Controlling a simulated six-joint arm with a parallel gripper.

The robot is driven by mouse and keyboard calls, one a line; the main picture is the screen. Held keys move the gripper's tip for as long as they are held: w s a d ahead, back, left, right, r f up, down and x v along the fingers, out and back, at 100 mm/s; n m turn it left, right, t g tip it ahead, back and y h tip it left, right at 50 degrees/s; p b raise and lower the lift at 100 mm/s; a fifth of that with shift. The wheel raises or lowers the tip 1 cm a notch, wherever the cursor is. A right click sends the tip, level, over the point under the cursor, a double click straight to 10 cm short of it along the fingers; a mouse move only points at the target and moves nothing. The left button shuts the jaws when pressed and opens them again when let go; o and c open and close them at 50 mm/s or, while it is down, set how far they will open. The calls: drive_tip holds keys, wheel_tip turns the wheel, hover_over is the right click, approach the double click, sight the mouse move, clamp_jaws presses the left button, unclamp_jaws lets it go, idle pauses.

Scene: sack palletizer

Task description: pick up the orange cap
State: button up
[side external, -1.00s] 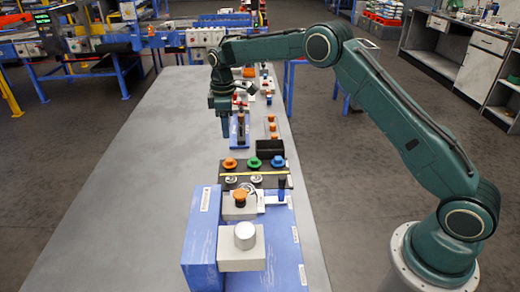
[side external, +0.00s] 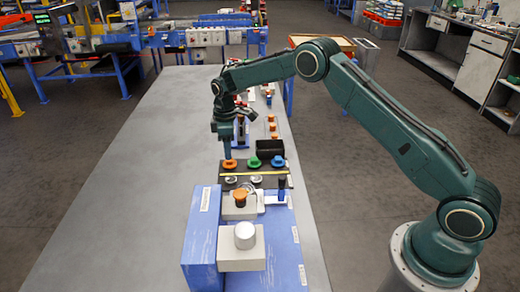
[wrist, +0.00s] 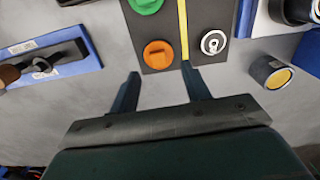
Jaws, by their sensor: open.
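The orange cap (side external: 230,163) lies on a black board (side external: 241,181), left of a green cap (side external: 254,162) and a blue cap (side external: 278,160). My gripper (side external: 228,154) points down just above and behind the orange cap in the side view. In the wrist view my gripper (wrist: 160,71) is open and empty. There the orange cap (wrist: 158,54) sits just past the fingertips, roughly centred between them. The green cap (wrist: 146,5) is cut by the top edge. The exact height of the fingertips over the cap is hard to tell.
A yellow strip (wrist: 184,30) and a silver round piece (wrist: 213,42) lie right of the orange cap. A blue block (wrist: 80,67) is at the left. A black bin (side external: 270,148) stands behind the caps. The table's left side is clear.

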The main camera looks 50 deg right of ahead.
drive_tip(key=shift+d+f, duration=0.1)
drive_tip(key=shift+f, duration=2.05)
clamp_jaws()
drive_tip(key=shift+r, duration=0.2)
wheel_tip(320, 180, up, 20)
drive_tip(key=shift+f, duration=0.15)
